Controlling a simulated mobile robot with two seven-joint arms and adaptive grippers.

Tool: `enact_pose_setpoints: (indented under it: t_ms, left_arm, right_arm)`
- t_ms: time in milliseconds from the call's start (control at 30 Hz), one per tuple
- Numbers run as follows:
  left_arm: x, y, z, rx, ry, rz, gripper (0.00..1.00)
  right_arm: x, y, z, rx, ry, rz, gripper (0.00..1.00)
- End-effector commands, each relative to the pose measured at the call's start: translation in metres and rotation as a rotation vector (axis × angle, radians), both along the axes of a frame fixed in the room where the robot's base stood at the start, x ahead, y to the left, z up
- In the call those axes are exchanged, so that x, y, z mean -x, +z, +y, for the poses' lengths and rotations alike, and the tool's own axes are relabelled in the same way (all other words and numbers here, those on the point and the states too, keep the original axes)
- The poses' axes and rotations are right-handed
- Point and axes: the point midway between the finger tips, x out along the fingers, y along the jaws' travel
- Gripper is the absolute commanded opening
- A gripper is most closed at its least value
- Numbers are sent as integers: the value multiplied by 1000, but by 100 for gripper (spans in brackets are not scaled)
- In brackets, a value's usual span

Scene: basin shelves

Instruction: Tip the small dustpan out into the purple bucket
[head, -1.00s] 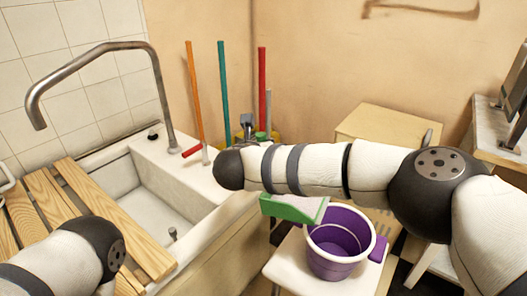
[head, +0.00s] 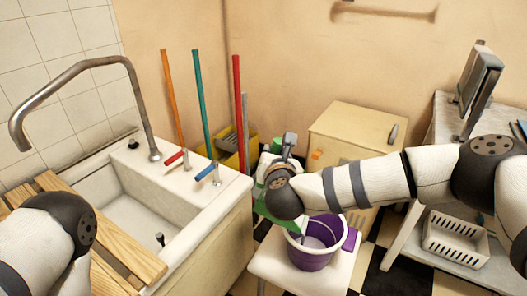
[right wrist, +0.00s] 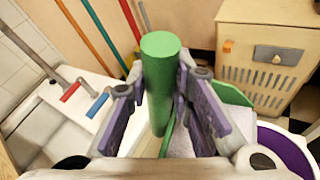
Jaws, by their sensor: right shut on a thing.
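The purple bucket (head: 318,263), with a white rim, stands on a white stool. Its rim also shows at the right edge of the right wrist view (right wrist: 292,152). A pale grey patch shows inside it. The small green dustpan (head: 268,217) is steeply tilted at the bucket's left rim, partly hidden behind my right arm. My right gripper (right wrist: 163,90) is shut on the dustpan's thick green handle (right wrist: 160,60). Part of the pan and a pale grey surface show behind the right finger. Whether anything still lies in the pan is unclear. My left gripper is out of view; only its arm shows.
The white stool (head: 268,268) stands beside the stone basin (head: 190,215). Wooden slats (head: 120,250) lie across the basin. Long coloured handles stand behind it by a yellow bucket (head: 232,150). A beige cabinet (head: 355,125) is behind, and a table with a white basket (head: 455,240) is to the right.

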Motion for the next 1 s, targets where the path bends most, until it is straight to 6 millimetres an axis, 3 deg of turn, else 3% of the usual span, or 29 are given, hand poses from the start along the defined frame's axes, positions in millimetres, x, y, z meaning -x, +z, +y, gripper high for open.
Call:
enact_pose_setpoints:
  t_ms: [333, 1000]
  left_arm:
    - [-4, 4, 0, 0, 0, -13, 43]
    - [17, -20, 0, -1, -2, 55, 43]
  right_arm:
    - [13, 9, -31, -152, -1, -65, 0]
    - [40, 3, -92, -431, -3, -178, 0]
